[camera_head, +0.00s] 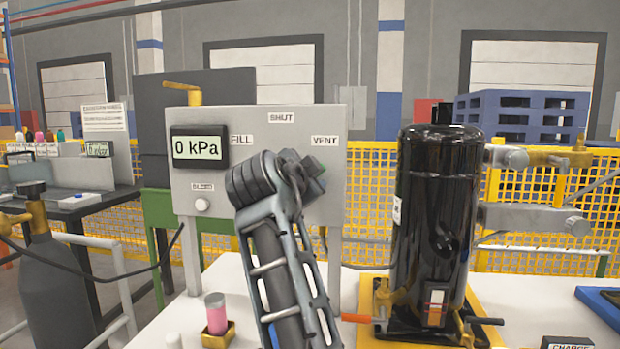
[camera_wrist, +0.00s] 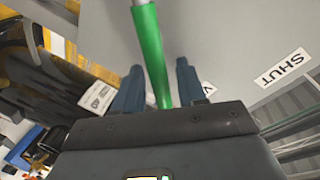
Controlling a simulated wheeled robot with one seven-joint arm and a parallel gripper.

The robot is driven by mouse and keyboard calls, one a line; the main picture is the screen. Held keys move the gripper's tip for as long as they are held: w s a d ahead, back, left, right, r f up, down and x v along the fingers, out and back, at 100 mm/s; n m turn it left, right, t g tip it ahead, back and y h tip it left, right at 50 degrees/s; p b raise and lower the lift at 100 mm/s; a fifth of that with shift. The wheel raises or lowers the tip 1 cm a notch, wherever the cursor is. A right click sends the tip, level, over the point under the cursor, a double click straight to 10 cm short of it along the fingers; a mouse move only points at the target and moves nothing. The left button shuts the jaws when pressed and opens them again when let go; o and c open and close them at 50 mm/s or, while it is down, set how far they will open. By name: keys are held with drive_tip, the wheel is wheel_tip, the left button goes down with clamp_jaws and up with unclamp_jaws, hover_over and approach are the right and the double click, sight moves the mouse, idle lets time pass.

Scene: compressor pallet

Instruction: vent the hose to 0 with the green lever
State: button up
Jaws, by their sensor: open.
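The green lever (camera_wrist: 150,45) runs between the two fingers of my gripper (camera_wrist: 159,67) in the wrist view. The fingers stand apart on either side of it, with visible space. In the head view my gripper (camera_head: 312,172) is in front of the grey panel (camera_head: 262,130), just below the VENT label (camera_head: 325,140); my arm hides most of the lever there. The panel display (camera_head: 198,148) reads 0 kPa. The SHUT label (camera_head: 281,118) is at the top and FILL (camera_head: 242,140) at the left. The hose's connection is not clear.
A black compressor (camera_head: 430,220) stands on a yellow base right of the panel. Below the display is a BLEED button (camera_head: 203,204). A dark gas cylinder (camera_head: 65,275) is at the left.

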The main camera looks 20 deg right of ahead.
drive_tip(key=v, duration=0.8)
drive_tip(key=shift+w, duration=0.1)
drive_tip(key=shift+f, duration=0.1)
